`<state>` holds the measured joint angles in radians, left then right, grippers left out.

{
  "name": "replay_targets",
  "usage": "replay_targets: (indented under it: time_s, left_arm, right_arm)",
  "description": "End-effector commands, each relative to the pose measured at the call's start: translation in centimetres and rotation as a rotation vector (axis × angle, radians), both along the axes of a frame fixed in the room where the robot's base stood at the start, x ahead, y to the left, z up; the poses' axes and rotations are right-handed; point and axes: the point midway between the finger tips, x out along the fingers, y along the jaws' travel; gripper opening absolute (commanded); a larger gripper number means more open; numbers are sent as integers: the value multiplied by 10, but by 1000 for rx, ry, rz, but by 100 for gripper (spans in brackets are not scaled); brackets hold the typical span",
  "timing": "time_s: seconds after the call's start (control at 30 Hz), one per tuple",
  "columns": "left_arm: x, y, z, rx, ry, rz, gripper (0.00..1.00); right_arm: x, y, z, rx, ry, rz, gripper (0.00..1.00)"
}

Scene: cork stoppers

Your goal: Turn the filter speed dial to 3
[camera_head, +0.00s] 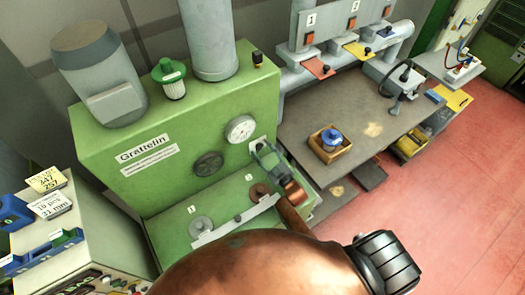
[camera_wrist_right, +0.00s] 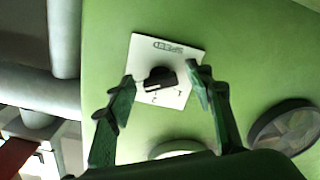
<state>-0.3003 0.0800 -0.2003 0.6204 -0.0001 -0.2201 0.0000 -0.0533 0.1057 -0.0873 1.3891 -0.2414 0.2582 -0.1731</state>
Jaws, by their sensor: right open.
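The filter speed dial is a black knob (camera_wrist_right: 161,78) on a white square plate (camera_wrist_right: 178,50) with small markings, fixed to the green machine's face. My right gripper (camera_wrist_right: 160,80) is open, with one green finger on each side of the knob. I cannot tell whether the fingers touch it. My left gripper is not in view.
The green machine (camera_head: 110,150) carries a dark round fitting (camera_head: 208,164) left of the gauge. A ledge with several round fittings lies below. A workbench (camera_head: 340,105) with a wooden box (camera_head: 318,150) stands to the right. Red floor is clear at far right.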

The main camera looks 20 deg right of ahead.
Motion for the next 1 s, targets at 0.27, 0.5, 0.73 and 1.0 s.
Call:
replay_targets:
  time_s: [0.27, 0.5, 0.73, 1.0]
  left_arm:
    - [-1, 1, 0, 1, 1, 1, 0]
    - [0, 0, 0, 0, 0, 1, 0]
    - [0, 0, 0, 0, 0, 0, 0]
    - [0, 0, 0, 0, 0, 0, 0]
  right_arm:
    - [-9, -2, 0, -1, 0, 0, 48]
    - [-54, -8, -1, -1, 2, -1, 48]
    - [-97, -14, 0, 0, 1, 0, 48]
    - [-118, -16, 1, 0, -1, 0, 48]
